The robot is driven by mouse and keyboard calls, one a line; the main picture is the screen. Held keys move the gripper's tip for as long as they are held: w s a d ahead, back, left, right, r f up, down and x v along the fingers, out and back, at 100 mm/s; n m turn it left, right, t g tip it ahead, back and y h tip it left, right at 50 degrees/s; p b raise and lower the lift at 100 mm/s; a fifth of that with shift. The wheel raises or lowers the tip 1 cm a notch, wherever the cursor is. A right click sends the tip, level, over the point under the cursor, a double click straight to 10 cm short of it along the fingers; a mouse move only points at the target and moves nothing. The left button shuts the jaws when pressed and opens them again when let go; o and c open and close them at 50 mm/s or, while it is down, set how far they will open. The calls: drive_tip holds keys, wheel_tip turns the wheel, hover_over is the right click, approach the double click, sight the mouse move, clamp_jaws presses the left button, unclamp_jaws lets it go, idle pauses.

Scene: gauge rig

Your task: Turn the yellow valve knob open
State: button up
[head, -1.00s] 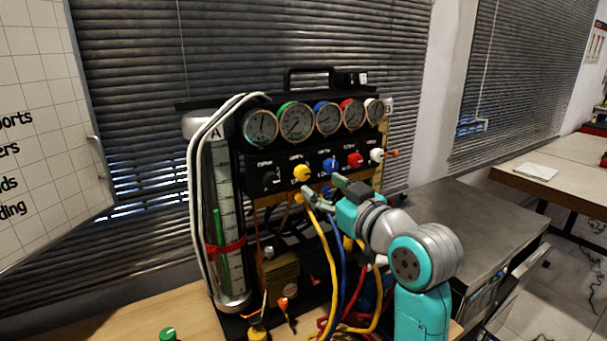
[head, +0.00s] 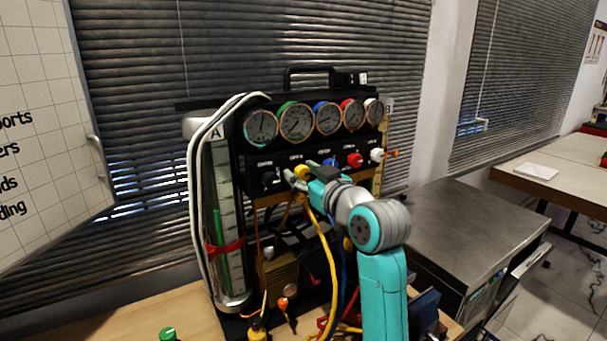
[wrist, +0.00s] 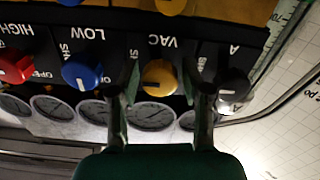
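The yellow valve knob (head: 302,171) is on the black panel under the gauges, partly hidden by my gripper (head: 298,179) in the head view. In the wrist view, which shows the panel upside down, the yellow knob (wrist: 158,78) sits under the VAC label with a dark pointer line on its face. My gripper (wrist: 162,92) is open, with one finger on each side of the knob. A gap shows between the knob and each finger in that view. How deep the fingertips reach beside the knob is unclear.
A blue knob (wrist: 82,72) and a black knob (wrist: 234,84) flank the yellow one. Red (head: 355,160) and white (head: 377,154) knobs are farther right. A row of gauges (head: 297,121) is above. Yellow and blue hoses (head: 330,262) hang below.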

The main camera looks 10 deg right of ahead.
clamp_jaws()
drive_tip(key=shift+n, duration=0.4)
drive_tip(key=n, duration=1.3)
drive_tip(key=shift+f, duration=0.1)
drive_tip(key=shift+n, duration=2)
